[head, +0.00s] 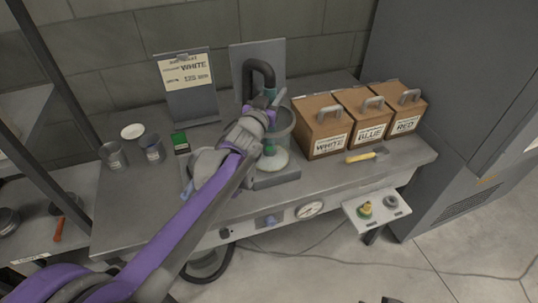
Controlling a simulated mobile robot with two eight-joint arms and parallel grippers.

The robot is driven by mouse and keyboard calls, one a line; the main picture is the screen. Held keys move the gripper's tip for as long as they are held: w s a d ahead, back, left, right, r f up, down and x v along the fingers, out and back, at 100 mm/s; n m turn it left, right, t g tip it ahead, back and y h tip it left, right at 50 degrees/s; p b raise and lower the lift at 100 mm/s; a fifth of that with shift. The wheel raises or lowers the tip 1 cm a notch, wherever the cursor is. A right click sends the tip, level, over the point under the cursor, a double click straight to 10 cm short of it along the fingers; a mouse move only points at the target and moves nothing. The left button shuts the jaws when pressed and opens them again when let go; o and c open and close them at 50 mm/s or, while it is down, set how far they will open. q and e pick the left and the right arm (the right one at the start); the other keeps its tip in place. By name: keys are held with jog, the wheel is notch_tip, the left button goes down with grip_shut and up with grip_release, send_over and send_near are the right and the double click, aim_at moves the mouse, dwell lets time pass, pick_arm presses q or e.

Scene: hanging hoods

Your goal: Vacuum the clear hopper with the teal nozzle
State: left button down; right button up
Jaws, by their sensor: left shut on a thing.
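The clear hopper (285,125) stands on a grey base on the bench, in front of an upright grey panel, with pale material in its lower part (274,158). A black hose (261,67) arches over it and runs down to the teal nozzle (279,98), at the hopper's mouth. My left gripper (266,103) is at the hopper's rim, shut on the teal nozzle. My left arm hides the hopper's left side, and the nozzle's lower end is hard to make out. My right gripper is not in view.
Lidded boxes labelled white (321,128), blue (364,116) and red (399,110) stand right of the hopper, with a yellow-handled brush (365,156) in front. Metal cups (113,155), a green-and-black item (180,143) and a label stand (188,88) are left. A gauge (309,209) is on the bench front.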

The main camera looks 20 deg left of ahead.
pick_arm(q)
jog(key=shift+r, duration=0.1)
dwell(0.5)
notch_tip(320, 180, up, 18)
jog(key=p, duration=0.9)
dwell(0.7)
dwell(0.5)
